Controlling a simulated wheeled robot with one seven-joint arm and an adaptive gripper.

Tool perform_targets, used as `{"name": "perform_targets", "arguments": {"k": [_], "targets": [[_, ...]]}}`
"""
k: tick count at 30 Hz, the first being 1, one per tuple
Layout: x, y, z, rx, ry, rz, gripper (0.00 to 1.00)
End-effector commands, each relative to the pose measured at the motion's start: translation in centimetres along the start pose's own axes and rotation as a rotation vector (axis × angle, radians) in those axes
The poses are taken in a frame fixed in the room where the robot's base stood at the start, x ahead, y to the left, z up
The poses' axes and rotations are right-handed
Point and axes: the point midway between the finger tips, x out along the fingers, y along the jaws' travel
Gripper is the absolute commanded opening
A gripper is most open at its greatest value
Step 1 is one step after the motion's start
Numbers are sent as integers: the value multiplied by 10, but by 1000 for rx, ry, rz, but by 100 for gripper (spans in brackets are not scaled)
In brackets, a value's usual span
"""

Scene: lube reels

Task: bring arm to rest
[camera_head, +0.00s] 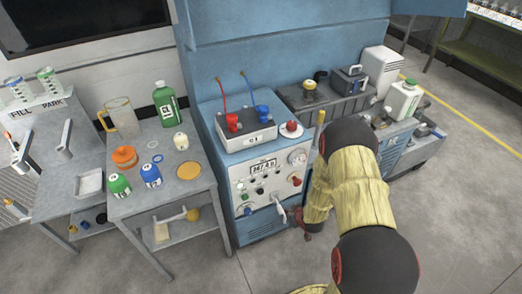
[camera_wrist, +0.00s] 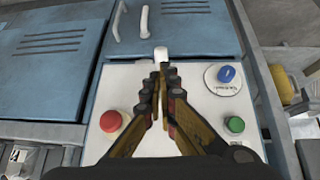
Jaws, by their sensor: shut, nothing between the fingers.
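My gripper (camera_wrist: 163,78) shows in the wrist view with its two brown and black fingers drawn together. It is shut and nothing shows between the fingertips. The tips lie in front of a pale panel (camera_wrist: 187,75), close to a white lever (camera_wrist: 160,53) in the picture; I cannot tell whether they touch it. In the head view my arm, with straw-coloured links and black joints, rises from the lower right in front of the blue machine (camera_head: 228,163). My gripper is not clearly made out there.
The panel carries a red button (camera_wrist: 111,121), a green button (camera_wrist: 235,125) and a blue knob (camera_wrist: 227,74). Left of the machine stands a grey table (camera_head: 196,176) with bottles and a pitcher (camera_head: 121,117). A bench with containers is behind my arm. Floor at the right (camera_head: 465,200) is clear.

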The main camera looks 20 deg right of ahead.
Motion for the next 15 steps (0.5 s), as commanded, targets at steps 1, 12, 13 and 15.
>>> {"name": "perform_targets", "arguments": {"k": [1,12,13,15], "targets": [[0,0,0,0,0,0,0],[-18,-8,81,56,-283,-7,0],[-25,-9,92,68,-333,-6,0],[-47,-6,102,95,-428,6,0]]}}
